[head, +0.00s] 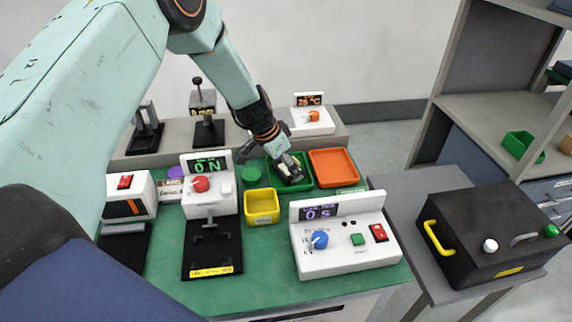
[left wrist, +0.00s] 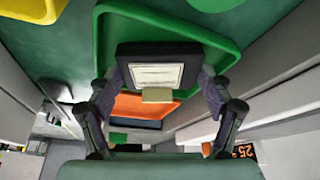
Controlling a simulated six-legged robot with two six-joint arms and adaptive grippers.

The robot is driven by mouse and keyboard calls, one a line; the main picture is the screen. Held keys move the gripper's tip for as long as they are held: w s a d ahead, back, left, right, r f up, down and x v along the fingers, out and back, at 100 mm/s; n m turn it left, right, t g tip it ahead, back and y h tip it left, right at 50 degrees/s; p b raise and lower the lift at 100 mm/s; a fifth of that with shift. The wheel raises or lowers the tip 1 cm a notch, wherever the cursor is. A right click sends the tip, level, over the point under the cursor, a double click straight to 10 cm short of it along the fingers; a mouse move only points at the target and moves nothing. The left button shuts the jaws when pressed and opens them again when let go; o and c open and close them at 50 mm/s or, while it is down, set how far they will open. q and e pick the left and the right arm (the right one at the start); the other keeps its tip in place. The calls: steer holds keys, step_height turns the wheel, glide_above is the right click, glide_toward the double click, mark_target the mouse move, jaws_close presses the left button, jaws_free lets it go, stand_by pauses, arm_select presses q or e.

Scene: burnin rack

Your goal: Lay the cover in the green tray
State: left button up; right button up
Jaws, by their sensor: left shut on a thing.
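My left gripper (head: 289,172) reaches down over the green tray (head: 306,181). In the left wrist view, its two fingers (left wrist: 155,92) are shut on the opposite sides of the cover (left wrist: 128,60), a dark, squarish piece with a white label and a small pale tab. The green tray shows behind the cover there, its rim (left wrist: 222,35) framing it. I cannot tell whether the cover touches the tray floor. In the head view the gripper hides much of the cover. My right gripper is in neither view.
An orange tray (head: 333,166) sits right beside the green tray, and a yellow bin (head: 262,206) stands in front left. A white timer box (head: 340,258) is nearer, and a white device (head: 208,203) with a red knob stands left. A black case (head: 495,232) is on the right bench.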

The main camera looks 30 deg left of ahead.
arm_select(q)
steer(key=o, duration=0.7)
steer(key=shift+f, duration=0.2)
steer(key=o, duration=0.4)
steer(key=shift+r, duration=0.15)
steer(key=shift+w, duration=0.1)
steer(key=p+v, duration=0.4)
steer(key=v, duration=0.8)
steer(key=shift+r, duration=0.1)
